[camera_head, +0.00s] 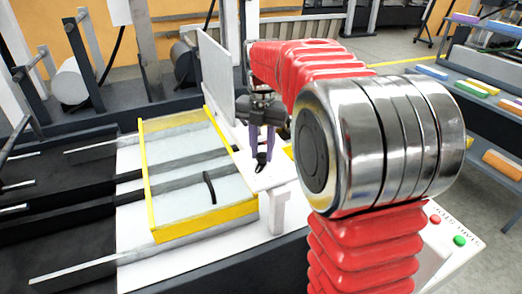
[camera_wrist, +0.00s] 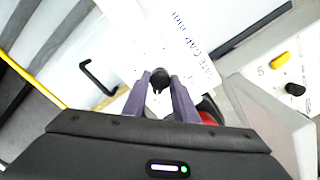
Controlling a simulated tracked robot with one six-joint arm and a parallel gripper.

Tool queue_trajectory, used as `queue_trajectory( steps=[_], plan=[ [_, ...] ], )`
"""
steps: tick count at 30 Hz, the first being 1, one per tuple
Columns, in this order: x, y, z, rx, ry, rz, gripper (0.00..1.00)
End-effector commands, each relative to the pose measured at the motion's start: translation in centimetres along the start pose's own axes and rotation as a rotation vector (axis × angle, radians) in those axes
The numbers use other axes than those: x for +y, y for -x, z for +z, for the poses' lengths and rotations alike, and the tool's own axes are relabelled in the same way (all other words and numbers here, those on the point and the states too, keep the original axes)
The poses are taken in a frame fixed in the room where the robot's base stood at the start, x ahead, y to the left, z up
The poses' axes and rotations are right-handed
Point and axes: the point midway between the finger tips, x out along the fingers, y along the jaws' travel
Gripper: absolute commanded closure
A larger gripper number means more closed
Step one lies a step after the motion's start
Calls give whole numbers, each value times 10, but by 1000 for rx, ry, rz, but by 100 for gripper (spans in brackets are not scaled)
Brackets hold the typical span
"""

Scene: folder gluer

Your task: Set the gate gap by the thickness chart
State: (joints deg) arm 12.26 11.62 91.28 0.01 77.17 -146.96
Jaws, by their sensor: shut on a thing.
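My gripper (camera_wrist: 160,88) points down with its two purple fingers closed around a small black knob (camera_wrist: 159,76). The knob sits on a white plate (camera_wrist: 140,32) printed with "GATE GAP mm"; part of the print is hidden or too blurred to read. In the head view my gripper (camera_head: 261,150) is over the same white plate (camera_head: 270,180), beside the yellow-framed guard, with the dark knob at its fingertips. The gap setting cannot be read. I cannot make out a thickness chart in either view.
A clear guard with a yellow frame (camera_head: 205,222) and black handle (camera_head: 209,187) lies left of the plate. A white upright panel (camera_head: 216,85) stands behind. Red (camera_head: 435,219) and green (camera_head: 460,240) buttons sit at lower right. Shelves with coloured stacks (camera_head: 482,86) stand far right.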

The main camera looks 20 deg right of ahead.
Motion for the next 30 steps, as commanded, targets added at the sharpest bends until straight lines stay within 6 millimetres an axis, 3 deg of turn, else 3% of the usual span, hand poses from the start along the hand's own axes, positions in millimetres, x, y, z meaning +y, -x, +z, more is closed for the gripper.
queue_trajectory(
  steps=[10, 11, 18, 30],
  plan=[
    [0, 2, 2, -7, 2, 3, 97],
    [0, 2, 2, -7, 2, 3, 73],
    [0, 1, 1, -4, 2, 2, 56],
    [0, 7, 1, -3, 2, 1, 56]
  ],
)
